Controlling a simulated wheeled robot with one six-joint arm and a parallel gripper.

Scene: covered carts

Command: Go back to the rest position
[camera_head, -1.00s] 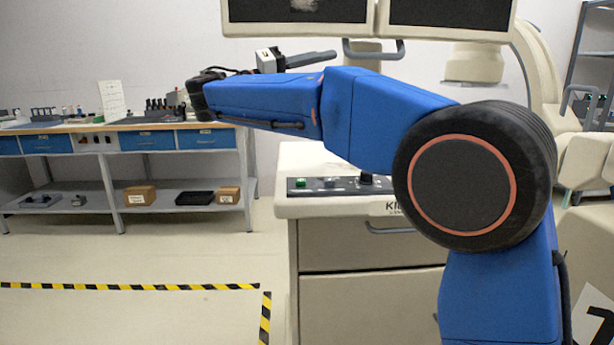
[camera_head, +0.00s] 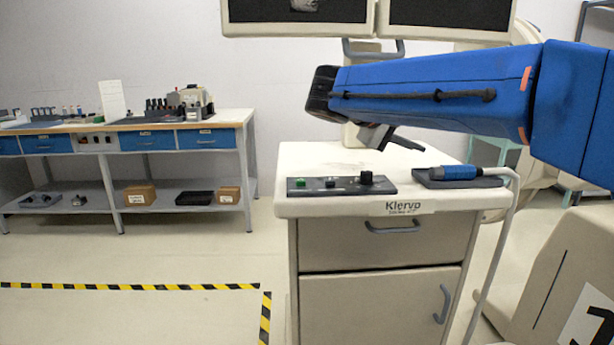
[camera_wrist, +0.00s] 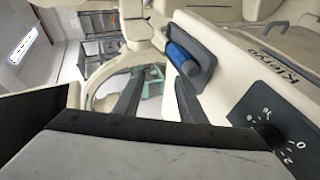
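My gripper (camera_head: 408,143) hangs above the back of the white cart top, with my blue arm reaching in from the right. In the wrist view its two dark fingers (camera_wrist: 158,98) stand apart with nothing between them, so it is open and empty. The cart (camera_head: 400,205) carries a blue handpiece (camera_head: 460,172) lying on a dark holder (camera_head: 428,182) at its right side. The handpiece also shows in the wrist view (camera_wrist: 182,58), beyond the right finger and apart from it.
A control panel (camera_head: 342,186) with buttons and a knob sits at the cart's front left. Monitors (camera_head: 372,14) hang above the cart. A workbench (camera_head: 165,126) stands at the left. Floor between the bench and striped tape (camera_head: 130,287) is clear.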

